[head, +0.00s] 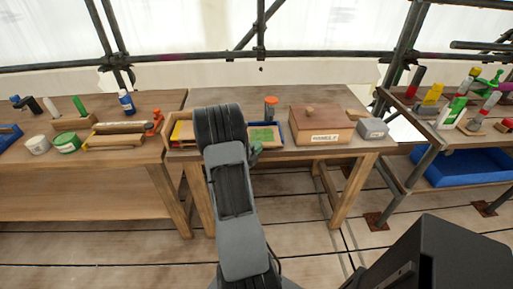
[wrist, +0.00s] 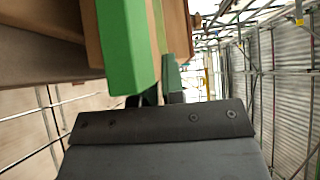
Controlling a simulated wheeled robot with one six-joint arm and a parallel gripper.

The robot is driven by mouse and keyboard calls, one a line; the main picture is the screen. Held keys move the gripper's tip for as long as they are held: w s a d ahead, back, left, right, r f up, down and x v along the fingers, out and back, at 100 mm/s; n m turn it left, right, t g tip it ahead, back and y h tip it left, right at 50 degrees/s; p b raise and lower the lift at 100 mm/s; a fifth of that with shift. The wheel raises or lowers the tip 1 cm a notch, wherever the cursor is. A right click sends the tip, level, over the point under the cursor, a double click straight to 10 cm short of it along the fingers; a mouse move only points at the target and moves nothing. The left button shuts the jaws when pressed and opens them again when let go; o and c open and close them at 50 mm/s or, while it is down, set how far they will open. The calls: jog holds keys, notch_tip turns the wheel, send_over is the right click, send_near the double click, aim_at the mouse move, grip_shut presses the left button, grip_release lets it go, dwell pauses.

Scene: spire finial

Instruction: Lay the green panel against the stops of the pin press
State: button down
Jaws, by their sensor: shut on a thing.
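The green panel (wrist: 125,45) is large and close in the wrist view, beside wooden surfaces. In the head view a green face with a tan border (head: 265,135) lies at the middle bench, just right of my arm. My gripper (wrist: 162,88) is shut on the green panel; its grip is partly hidden in the wrist view. In the head view my arm covers most of the gripper, and only a small part shows by the bench's front edge.
On the middle bench (head: 300,92) stand an orange-topped cylinder (head: 271,107), a labelled wooden box (head: 315,117) and a grey box (head: 373,128). A yellow piece (head: 182,132) sits left of my arm. The left bench (head: 105,180) and right bench hold several other items.

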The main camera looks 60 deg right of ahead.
jog(key=shift+f, duration=0.15)
jog(key=c, duration=1.2)
grip_release()
